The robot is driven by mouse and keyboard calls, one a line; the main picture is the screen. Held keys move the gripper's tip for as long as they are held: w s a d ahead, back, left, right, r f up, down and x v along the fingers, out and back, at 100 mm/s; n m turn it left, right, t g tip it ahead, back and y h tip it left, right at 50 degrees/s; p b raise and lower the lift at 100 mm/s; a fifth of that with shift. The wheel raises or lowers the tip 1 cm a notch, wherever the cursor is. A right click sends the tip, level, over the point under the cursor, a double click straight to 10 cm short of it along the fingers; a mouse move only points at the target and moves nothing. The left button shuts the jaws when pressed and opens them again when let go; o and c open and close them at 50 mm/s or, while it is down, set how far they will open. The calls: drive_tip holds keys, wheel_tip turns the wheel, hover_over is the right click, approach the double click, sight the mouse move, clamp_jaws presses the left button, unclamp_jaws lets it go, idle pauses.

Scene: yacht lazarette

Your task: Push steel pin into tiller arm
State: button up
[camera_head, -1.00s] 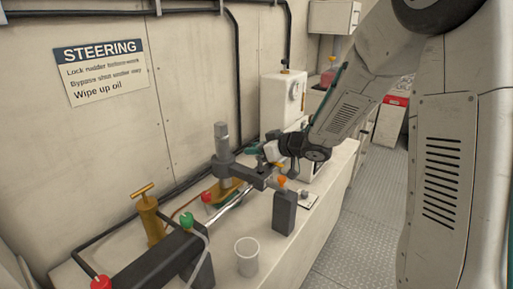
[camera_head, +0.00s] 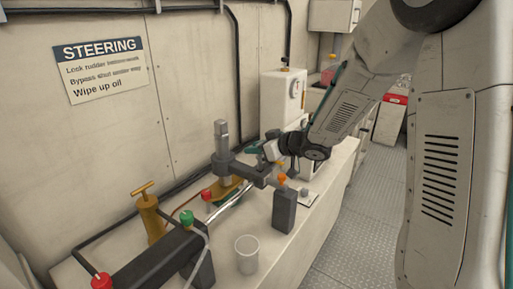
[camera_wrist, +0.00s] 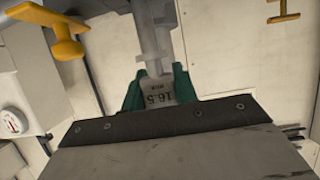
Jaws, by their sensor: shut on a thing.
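The dark grey tiller arm (camera_head: 247,172) reaches right from an upright grey post (camera_head: 221,135) on the bench. My gripper (camera_head: 264,152) is just above and beside the tiller arm's far end. In the wrist view, my gripper's green fingers (camera_wrist: 160,90) are shut on a pale block (camera_wrist: 158,92) marked with upside-down digits that look like 16.5. A grey shape (camera_wrist: 153,35) shows beyond it. I cannot tell whether the block is part of the steel pin. The pin and its hole cannot be made out.
A dark block with an orange top (camera_head: 284,210) stands close in front of the tiller arm. A white cup (camera_head: 247,255), a yellow pump (camera_head: 150,218) and red and green capped fittings stand nearer the left. The wall is close behind. The floor at right is clear.

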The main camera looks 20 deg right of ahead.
sight(257, 168)
drive_tip(key=shift+f, duration=2.15)
idle(0.8)
drive_tip(key=o, duration=1.1)
drive_tip(key=v, duration=0.7)
drive_tip(key=shift+s+d+r, duration=0.1)
drive_tip(key=shift+s+d, duration=0.1)
drive_tip(key=shift+s, duration=0.15)
